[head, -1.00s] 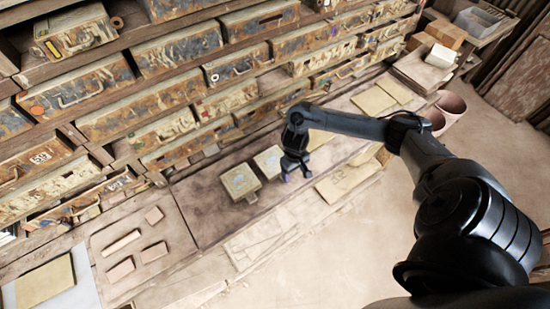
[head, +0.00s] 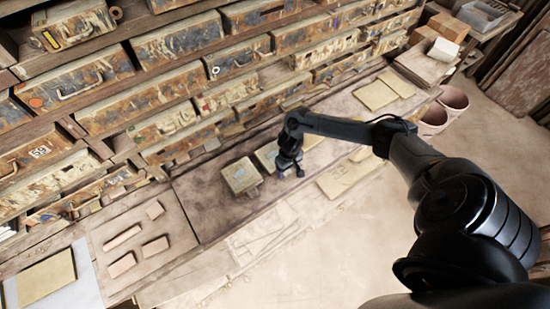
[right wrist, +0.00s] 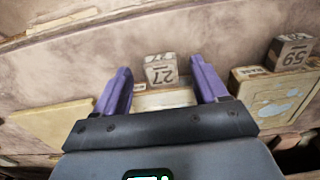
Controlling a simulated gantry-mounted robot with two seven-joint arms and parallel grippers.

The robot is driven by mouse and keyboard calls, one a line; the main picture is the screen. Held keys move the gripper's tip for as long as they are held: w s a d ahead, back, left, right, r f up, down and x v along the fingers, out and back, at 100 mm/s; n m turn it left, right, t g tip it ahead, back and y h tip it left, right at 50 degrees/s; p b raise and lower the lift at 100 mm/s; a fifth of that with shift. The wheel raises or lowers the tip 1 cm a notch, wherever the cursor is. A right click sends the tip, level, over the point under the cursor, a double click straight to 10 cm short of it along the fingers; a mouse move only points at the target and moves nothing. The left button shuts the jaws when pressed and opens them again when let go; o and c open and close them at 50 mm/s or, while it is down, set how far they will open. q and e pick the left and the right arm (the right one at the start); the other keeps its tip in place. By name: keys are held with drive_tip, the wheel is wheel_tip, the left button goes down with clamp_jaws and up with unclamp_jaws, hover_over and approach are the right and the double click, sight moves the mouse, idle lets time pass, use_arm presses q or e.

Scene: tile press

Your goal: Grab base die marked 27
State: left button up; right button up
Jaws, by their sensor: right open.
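A small block marked 27, the base die (right wrist: 161,71), shows in the right wrist view between and beyond the fingertips of my right gripper (right wrist: 162,82). Its number is upside down there. It stands in front of a pale yellowish box, mostly hidden behind my gripper. My right gripper is open and apart from the die, with purple fingers. In the head view my right gripper (head: 290,172) is low over the bench, by the right side of a pale-topped box (head: 266,157) that it partly hides. The die cannot be made out there. My left gripper is not in view.
A block marked 59 (right wrist: 290,53) stands beside another pale-labelled box (right wrist: 276,103), which also shows in the head view (head: 241,176). Flat boards (head: 346,174) lie to the right. A tray of brick pieces (head: 130,240) is at left. Worn drawers line the back.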

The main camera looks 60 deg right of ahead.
drive_tip(key=shift+f, duration=1)
clamp_jaws()
